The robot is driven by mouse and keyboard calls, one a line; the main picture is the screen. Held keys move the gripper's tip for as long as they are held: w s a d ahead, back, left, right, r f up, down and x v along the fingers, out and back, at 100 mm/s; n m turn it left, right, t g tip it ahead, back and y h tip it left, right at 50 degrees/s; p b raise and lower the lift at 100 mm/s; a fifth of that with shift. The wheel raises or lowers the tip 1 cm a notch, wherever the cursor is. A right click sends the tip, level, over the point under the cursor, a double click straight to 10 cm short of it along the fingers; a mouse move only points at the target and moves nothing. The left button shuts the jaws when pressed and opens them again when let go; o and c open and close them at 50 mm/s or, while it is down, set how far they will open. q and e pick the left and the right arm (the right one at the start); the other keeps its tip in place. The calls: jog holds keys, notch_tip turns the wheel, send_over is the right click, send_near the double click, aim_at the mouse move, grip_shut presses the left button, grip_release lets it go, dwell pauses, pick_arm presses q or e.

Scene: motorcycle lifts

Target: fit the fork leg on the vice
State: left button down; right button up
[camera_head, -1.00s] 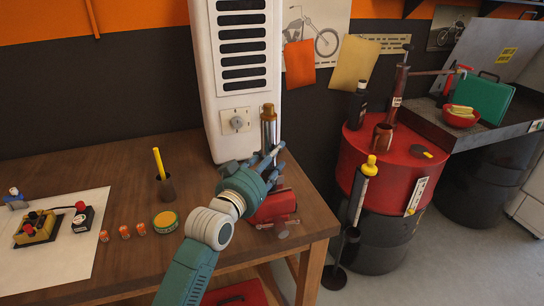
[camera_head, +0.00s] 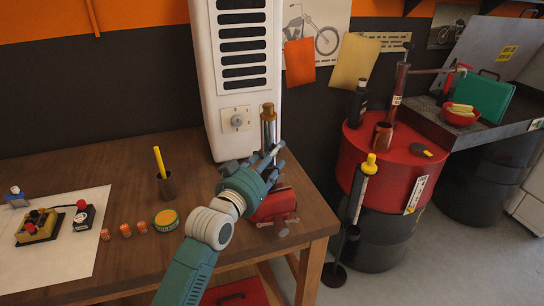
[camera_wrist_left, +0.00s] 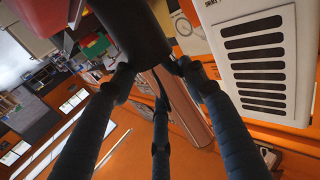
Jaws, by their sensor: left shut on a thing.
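The fork leg (camera_head: 268,128) is an upright metallic tube with a golden cap, at the right end of the bench in the head view. My left gripper (camera_head: 272,158) is shut on its lower part. The red vice (camera_head: 276,205) sits at the bench's front right corner, just below and beside the gripper. The gripper hides the leg's lower end, so I cannot tell whether it touches the vice. In the left wrist view, the fingers (camera_wrist_left: 153,75) close around a dark cylindrical part (camera_wrist_left: 135,28) of the leg. My right gripper is not in view.
A white louvred cabinet (camera_head: 238,85) stands right behind the leg. A yellow stick in a dark cup (camera_head: 166,187), a green-yellow tin (camera_head: 165,220) and small orange cans (camera_head: 126,230) stand left on the bench. A red drum (camera_head: 376,168) stands to the right.

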pick_arm(q)
jog(key=shift+f+b, duration=0.6)
dwell(0.8)
jog(key=c, duration=1)
grip_release()
jog(key=shift+c, duration=0.2)
jog(key=shift+o, duration=0.7)
jog(key=shift+s, duration=0.15)
jog(key=o, duration=0.4)
jog(key=shift+f, duration=0.55)
jog(key=shift+r, duration=0.1)
jog(key=shift+r, duration=0.2)
